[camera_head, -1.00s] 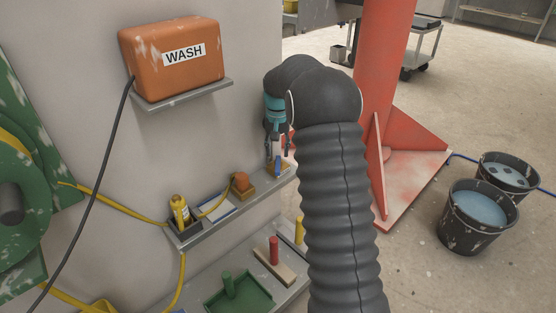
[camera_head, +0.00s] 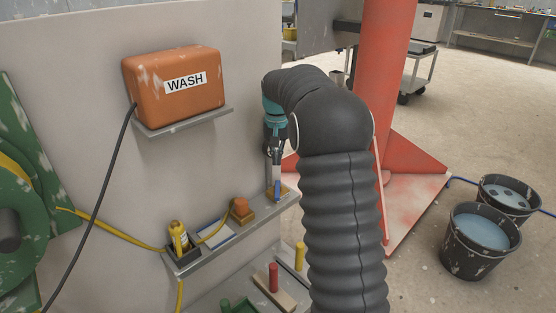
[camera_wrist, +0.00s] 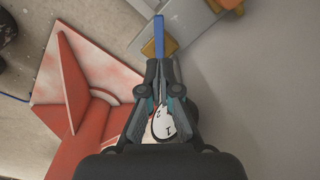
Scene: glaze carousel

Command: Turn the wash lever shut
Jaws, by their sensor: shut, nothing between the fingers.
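The wash lever is a blue bar (camera_head: 277,187) on a small orange-yellow base (camera_head: 284,193) at the right end of the narrow grey shelf. In the wrist view the blue bar (camera_wrist: 159,36) stretches out beyond my fingertips, with part of the orange base (camera_wrist: 172,45) beside it. My gripper (camera_head: 276,163) points down just above the lever. In the wrist view my gripper (camera_wrist: 160,64) has its fingers together, empty, with the tips close to the near end of the bar. I cannot tell whether they touch it.
The orange WASH box (camera_head: 174,90) is on the wall above. A red post (camera_head: 382,90) stands right of my arm. Two buckets (camera_head: 478,240) stand on the open floor at right.

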